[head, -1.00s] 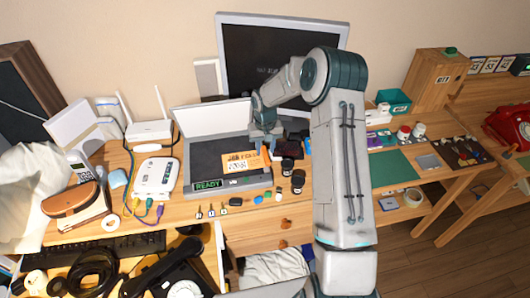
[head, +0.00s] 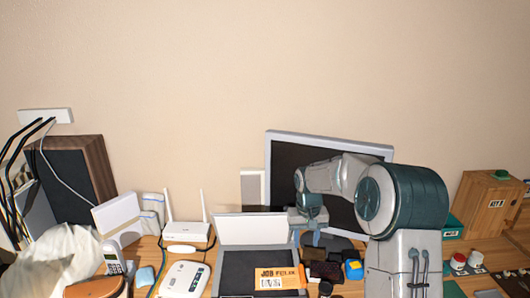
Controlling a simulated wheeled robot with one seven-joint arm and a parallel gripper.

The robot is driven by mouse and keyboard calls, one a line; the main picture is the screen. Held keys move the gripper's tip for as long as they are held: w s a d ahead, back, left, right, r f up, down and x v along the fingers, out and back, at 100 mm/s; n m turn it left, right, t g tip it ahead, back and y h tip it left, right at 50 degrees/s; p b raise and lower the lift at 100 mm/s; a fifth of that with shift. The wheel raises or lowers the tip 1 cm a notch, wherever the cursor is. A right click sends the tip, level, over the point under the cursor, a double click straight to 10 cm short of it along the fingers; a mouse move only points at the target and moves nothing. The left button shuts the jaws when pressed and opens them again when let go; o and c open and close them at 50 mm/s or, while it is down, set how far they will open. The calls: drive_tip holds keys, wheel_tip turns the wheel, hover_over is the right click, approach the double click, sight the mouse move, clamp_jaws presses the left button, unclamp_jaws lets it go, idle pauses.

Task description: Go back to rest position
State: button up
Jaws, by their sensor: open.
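My arm rises at the right of the head view and bends over toward the left. My gripper (head: 308,238) hangs at its end, in front of the monitor (head: 285,180) and at the right edge of the grey tray (head: 240,265). Its fingers are small and partly hidden, and nothing shows held in them. An orange job card (head: 280,278) lies in the tray, just below and left of the gripper.
A white router (head: 187,232) and a white box (head: 185,278) stand left of the tray. Dark and blue items (head: 353,269) lie close right of the gripper. A wooden box (head: 484,203) stands at the right. The wall above is clear.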

drive_tip(key=s+r+t, duration=0.1)
drive_tip(key=s+r, duration=0.5)
drive_tip(key=s, duration=0.5)
drive_tip(key=s+r+t, duration=0.1)
drive_tip(key=s+r, duration=0.5)
drive_tip(key=s, duration=0.6)
drive_tip(key=s+f+t, duration=0.1)
drive_tip(key=s+f, duration=0.1)
drive_tip(key=s, duration=0.7)
drive_tip(key=shift+s+d, duration=0.2)
drive_tip(key=shift+d, duration=0.05)
